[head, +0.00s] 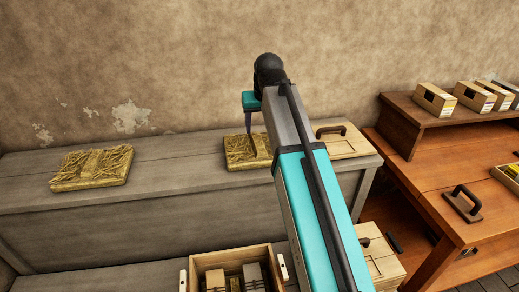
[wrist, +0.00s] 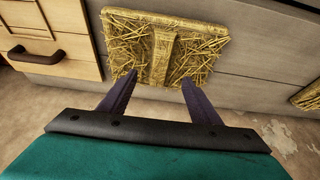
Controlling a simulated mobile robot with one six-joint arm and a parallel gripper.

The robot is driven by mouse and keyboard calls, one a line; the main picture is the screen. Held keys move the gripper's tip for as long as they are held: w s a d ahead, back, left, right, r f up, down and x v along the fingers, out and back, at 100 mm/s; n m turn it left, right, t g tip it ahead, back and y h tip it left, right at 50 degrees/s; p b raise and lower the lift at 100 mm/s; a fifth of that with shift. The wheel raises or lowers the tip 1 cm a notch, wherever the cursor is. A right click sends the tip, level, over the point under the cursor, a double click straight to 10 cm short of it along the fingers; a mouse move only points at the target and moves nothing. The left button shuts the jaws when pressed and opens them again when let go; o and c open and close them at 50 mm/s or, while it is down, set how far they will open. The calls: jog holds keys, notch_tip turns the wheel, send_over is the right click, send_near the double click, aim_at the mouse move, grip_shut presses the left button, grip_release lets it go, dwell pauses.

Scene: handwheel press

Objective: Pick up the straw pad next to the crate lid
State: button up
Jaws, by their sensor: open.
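The straw pad (head: 243,156) next to the crate lid lies on the grey bench, partly hidden behind my arm in the head view. It is square and yellow, with a smooth raised rib across its middle, and shows whole in the wrist view (wrist: 166,47). The wooden crate lid (head: 345,143) with a dark handle lies just right of it in the head view, and at the left in the wrist view (wrist: 55,45). My gripper (wrist: 152,80) is open and empty. Its two purple fingertips reach the pad's near edge in the wrist view, one either side of the rib; contact cannot be told.
A second straw pad (head: 91,166) lies farther left on the grey bench (head: 180,170), with clear bench between. An open crate (head: 235,257) with items stands below in front. A brown workbench (head: 425,185) with small boxes (head: 435,100) is at the right. The wall is close behind.

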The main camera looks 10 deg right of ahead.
aim_at(258, 142)
jog(key=shift+x, duration=2.05)
jog(key=shift+w, duration=0.1)
jog(key=shift+p+x, duration=0.75)
jog(key=shift+x, duration=1.8)
jog(key=shift+w, duration=0.1)
grip_shut()
